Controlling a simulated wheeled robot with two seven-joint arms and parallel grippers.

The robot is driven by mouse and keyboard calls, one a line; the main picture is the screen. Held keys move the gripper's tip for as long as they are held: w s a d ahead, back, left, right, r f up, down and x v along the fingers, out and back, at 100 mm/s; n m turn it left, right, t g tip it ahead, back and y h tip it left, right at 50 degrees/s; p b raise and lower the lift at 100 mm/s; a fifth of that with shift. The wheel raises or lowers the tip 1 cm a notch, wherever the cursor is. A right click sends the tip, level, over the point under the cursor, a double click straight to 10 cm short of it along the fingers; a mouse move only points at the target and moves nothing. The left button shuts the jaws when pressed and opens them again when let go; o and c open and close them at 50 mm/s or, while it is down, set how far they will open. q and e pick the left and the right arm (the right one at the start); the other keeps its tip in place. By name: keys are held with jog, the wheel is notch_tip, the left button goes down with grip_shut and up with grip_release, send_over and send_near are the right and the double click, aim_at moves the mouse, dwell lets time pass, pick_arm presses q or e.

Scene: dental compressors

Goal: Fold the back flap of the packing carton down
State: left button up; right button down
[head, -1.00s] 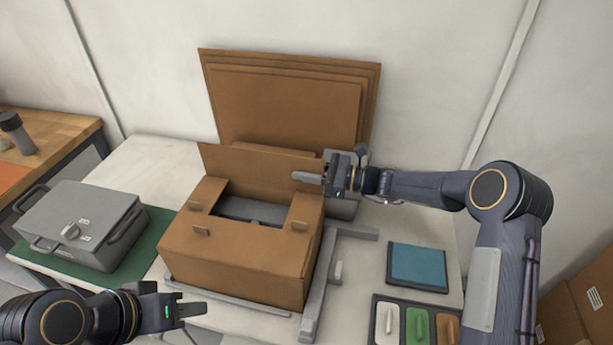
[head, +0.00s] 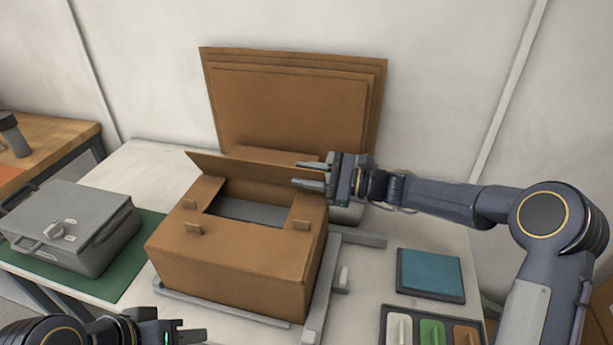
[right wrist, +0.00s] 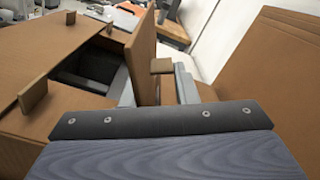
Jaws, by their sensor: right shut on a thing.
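The brown packing carton (head: 232,262) stands on the table, its front and side flaps lying inward around a dark opening with something grey inside. Its back flap (head: 255,172) is raised along the far edge and leans toward the opening. My right gripper (head: 311,175) is at the flap's right end. In the right wrist view the flap (right wrist: 143,55) stands between the two grey fingers, and the gripper is shut on it. My left gripper (head: 190,332) is low at the bottom left, in front of the carton and apart from it; its jaw gap is unclear.
Brown cardboard sheets (head: 290,100) lean on the wall behind the carton. A grey case (head: 70,225) lies on a green mat to the left. Grey rails (head: 318,300) border the carton. A blue pad (head: 430,274) and a tray with coloured pieces (head: 432,330) are at right.

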jog(key=shift+d, duration=0.1)
jog(key=c, duration=1.2)
grip_release()
jog(key=shift+d, duration=0.1)
jog(key=s+d+b, duration=0.1)
jog(key=d, duration=0.6)
jog(key=shift+s+d, duration=0.2)
jog(key=shift+s, duration=0.05)
